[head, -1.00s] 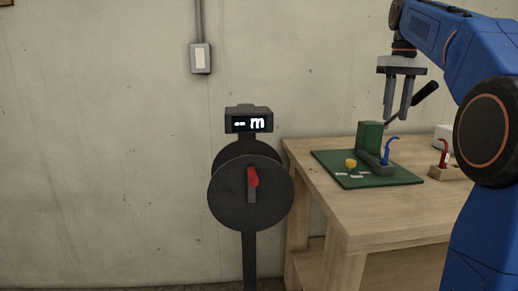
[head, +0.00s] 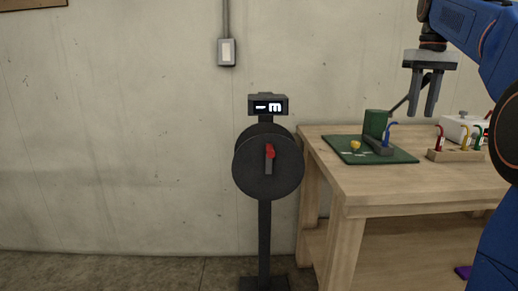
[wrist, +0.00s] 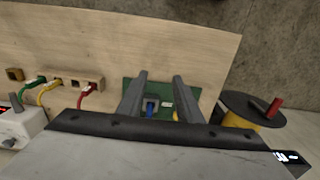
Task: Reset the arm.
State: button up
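My gripper (head: 425,92) hangs from my blue arm at the upper right of the head view, pointing down above the wooden bench. Its two grey fingers are apart with nothing between them. In the wrist view the gripper (wrist: 158,100) also shows its fingers spread, with the green mat (wrist: 188,93) and a blue cable piece (wrist: 150,106) seen beyond them. The fingers touch nothing that I can see.
The wooden bench (head: 400,185) carries a green mat (head: 345,152) with a green block (head: 375,122), a wooden holder (head: 455,155) with coloured cables and a white box (head: 462,127). A dark reel (head: 262,180) on a stand with a display (head: 267,104) stands left of the bench. Floor at left is clear.

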jog(key=s+a+f+t, duration=0.2)
jog(key=s+a+f, duration=0.9)
jog(key=s+f, duration=0.35)
jog(key=s+a+f+t, duration=0.1)
jog(key=s+a+f, duration=0.1)
jog(key=s+f, duration=0.5)
jog(key=s+a+f+t, duration=0.1)
jog(key=s+a+f, duration=0.1)
jog(key=s+f, duration=0.6)
notch_tip(320, 180, down, 6)
jog(key=shift+a+t, duration=0.25)
jog(key=shift+t, duration=0.15)
